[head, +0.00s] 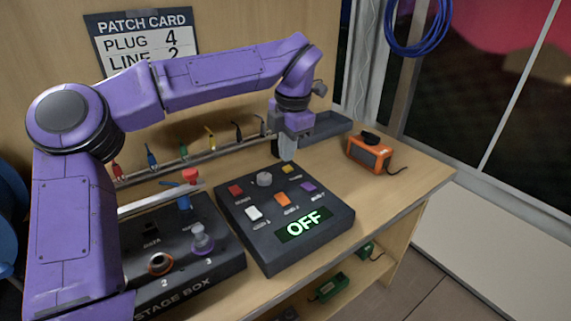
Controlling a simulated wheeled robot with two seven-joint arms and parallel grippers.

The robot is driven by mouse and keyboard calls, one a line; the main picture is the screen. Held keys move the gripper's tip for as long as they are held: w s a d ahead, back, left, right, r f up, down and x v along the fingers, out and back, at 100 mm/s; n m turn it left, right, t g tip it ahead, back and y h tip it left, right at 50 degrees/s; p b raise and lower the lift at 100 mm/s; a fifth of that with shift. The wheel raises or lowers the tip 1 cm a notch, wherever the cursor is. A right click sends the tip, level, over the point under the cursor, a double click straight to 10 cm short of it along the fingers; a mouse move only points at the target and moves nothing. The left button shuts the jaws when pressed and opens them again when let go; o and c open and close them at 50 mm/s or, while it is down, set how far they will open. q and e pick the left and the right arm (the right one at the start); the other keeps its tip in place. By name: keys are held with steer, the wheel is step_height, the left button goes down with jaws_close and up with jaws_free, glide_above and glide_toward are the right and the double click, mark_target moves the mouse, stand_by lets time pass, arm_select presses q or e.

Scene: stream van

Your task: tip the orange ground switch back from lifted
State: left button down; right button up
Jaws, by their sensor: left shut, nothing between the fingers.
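An orange box (369,154) with a black front and a black raised part (370,137) on top stands at the right end of the desk, with a short dark cable. The raised part is too small to tell which way it is tipped. My left gripper (287,155) points down at the back edge of the dark control box, left of the orange box and apart from it. It is shut and empty. My right gripper is out of view.
The control box (330,222) carries coloured buttons, a grey knob and a display reading OFF. The stage box (205,272) is at its left. A dark tray (325,127) lies behind my gripper. Green boxes (331,288) sit on the lower shelf. Bare desk surrounds the orange box.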

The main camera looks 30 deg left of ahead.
mark_target(282, 195)
arm_select(q)
steer(key=f, duration=0.4)
steer(key=a+f, duration=0.1)
steer(key=f, duration=0.7)
steer(key=shift+w+a+f, duration=0.1)
steer(key=shift+w+a, duration=0.2)
steer(key=shift+w, duration=0.05)
